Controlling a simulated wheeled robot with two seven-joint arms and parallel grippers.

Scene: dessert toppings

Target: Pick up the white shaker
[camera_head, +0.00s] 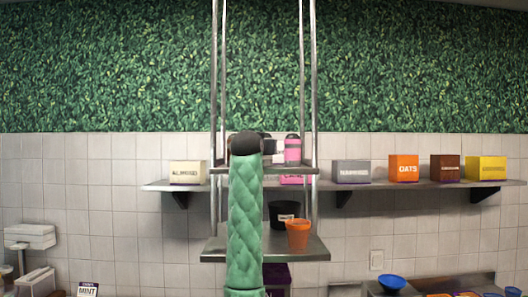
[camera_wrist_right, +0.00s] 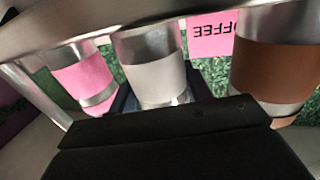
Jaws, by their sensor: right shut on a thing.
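The white shaker (camera_wrist_right: 154,82) has a white band and metal ends and sits in the middle of the right wrist view. My right gripper (camera_head: 268,146) reaches the upper hanging shelf (camera_head: 305,168) in the head view. It is shut on the white shaker, with dark finger parts beside the band in the wrist view. My left gripper is not in view.
A pink shaker (camera_wrist_right: 86,77) and a brown shaker (camera_wrist_right: 272,70) stand close on either side. The pink shaker also shows in the head view (camera_head: 293,150). A pink coffee box (camera_wrist_right: 210,38) is nearby. An orange cup (camera_head: 298,235) stands on the lower shelf.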

